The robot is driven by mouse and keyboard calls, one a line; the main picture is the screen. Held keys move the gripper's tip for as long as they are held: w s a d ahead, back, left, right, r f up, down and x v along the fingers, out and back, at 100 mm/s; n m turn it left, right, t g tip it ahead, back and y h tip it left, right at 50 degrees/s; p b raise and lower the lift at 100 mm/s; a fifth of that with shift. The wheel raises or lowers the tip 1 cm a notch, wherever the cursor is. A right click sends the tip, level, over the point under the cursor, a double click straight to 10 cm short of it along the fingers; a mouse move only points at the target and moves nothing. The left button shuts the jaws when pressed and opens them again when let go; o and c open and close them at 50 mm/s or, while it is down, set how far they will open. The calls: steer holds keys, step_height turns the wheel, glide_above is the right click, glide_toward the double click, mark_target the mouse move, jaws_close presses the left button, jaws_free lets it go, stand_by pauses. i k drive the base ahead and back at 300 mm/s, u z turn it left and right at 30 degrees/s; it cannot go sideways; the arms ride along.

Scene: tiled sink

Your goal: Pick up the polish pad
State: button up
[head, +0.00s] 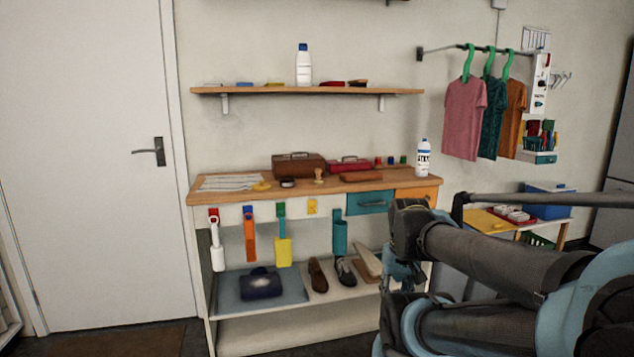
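A small yellow pad (261,186) lies on the wooden top of the workbench (225,194), left of centre; it may be the polish pad, but it is too small to be sure. A small round dark tin (287,183) with a pale edge is just right of it. A small wooden-handled piece (319,176) stands further right. My dark and light-blue arm shows at the lower right, in front of the bench's right end and apart from these things. I cannot make out my gripper's fingers.
A brown case (298,165), a red case (348,165) and a white bottle (423,158) stand along the benchtop. A wall shelf (300,91) hangs above. Shoes (317,275) sit on the lower shelf. Shirts (464,118) hang at right. Open floor lies at the front left.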

mark_target(318, 180)
steer(key=i, duration=1)
